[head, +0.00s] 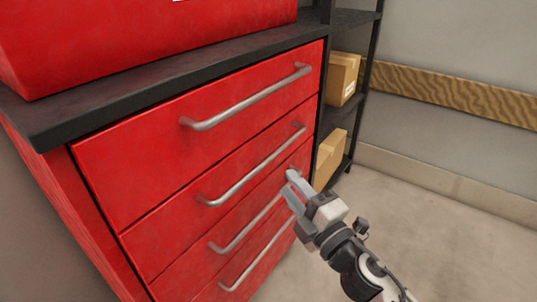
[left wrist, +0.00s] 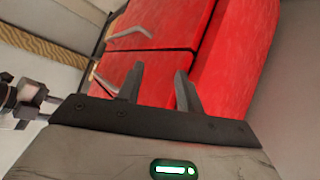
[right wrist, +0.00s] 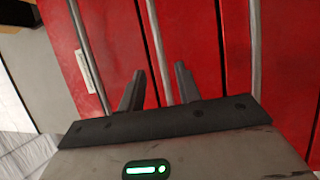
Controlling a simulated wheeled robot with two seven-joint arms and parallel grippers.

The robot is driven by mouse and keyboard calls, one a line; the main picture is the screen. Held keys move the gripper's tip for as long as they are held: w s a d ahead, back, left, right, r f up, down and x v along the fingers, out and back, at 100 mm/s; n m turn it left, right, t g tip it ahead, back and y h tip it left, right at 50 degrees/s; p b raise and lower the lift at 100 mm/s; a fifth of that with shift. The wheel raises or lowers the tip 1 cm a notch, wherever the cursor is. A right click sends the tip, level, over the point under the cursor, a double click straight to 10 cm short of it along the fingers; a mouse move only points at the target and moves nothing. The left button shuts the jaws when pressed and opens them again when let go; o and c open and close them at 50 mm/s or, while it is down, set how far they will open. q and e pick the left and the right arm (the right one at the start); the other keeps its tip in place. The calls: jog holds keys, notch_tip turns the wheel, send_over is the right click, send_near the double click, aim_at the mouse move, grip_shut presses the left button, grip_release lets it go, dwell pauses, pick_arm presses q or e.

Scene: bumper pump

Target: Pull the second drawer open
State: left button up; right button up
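The red cabinet has a stack of drawers, all looking shut. The second drawer (head: 190,222) has a grey bar handle (head: 252,169). The third drawer's handle (head: 235,238) is below it. My right gripper (head: 291,188) is in front of the cabinet's right side, near the right ends of the lower handles. It is open; in the right wrist view a bar handle (right wrist: 155,45) runs into the gap between its fingers (right wrist: 159,90), though I cannot tell how deep. My left gripper (left wrist: 160,88) is open and empty, facing the red cabinet (left wrist: 230,60); it is out of the head view.
The top drawer handle (head: 245,98) and bottom drawer handle (head: 255,258) also stick out. A black worktop (head: 180,75) carries a red box (head: 150,30). A black shelf with cardboard boxes (head: 342,78) stands behind at right. The floor (head: 430,220) at right is clear.

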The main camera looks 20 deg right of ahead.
aim_at(269, 157)
jog(key=p+x, duration=0.1)
jog(key=x, duration=0.8)
jog(key=shift+w, duration=0.2)
grip_shut()
